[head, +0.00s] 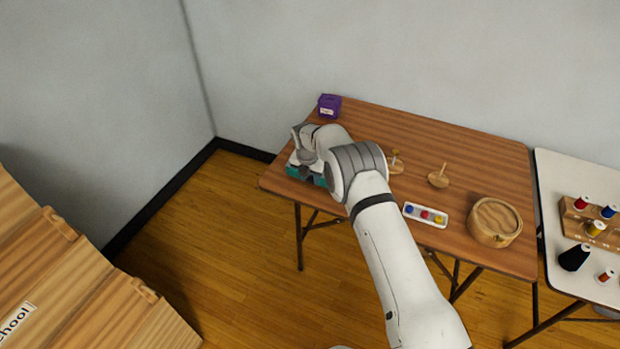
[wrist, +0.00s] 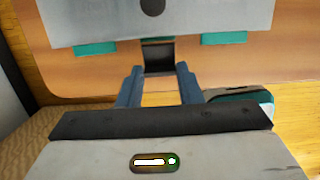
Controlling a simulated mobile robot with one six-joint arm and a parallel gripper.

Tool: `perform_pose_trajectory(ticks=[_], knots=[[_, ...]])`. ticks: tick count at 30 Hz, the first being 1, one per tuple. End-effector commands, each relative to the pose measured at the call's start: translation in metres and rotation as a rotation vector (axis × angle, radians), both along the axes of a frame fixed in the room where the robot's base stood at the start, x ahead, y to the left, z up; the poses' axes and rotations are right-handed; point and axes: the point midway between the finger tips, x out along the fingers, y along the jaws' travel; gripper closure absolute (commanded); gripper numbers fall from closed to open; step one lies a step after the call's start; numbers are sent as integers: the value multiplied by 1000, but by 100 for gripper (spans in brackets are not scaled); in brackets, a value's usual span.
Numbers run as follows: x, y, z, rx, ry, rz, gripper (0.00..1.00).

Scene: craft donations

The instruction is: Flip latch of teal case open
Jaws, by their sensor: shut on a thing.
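The teal case (head: 292,171) sits at the left front corner of the wooden table, mostly hidden by my arm in the head view. In the wrist view its pale grey top (wrist: 100,20) and teal parts (wrist: 223,39) show at the upper edge. A dark latch (wrist: 159,54) is at the middle of its near side. My gripper (wrist: 159,72) has one blue-grey finger on each side of the latch and is shut on it. In the head view my gripper (head: 306,172) is at the case; its fingertips are not clear there.
A purple box (head: 329,106) stands behind the case. Wooden peg stands (head: 438,178), a paint tray (head: 426,215) and a round wooden box (head: 494,222) are to the right on the wooden table (head: 460,145). A white table (head: 575,180) with thread spools adjoins it.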

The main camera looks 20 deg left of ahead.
Motion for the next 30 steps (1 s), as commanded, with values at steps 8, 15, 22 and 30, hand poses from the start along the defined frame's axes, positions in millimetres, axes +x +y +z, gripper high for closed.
perform_pose_trajectory(ticks=[8, 15, 22, 30], knots=[[0, -1, 0, 0, 5, -1, 91], [0, -1, -1, 0, 5, -1, 58], [0, -1, 0, -1, 4, -1, 45], [-1, 0, 6, 0, 3, -1, 45]])
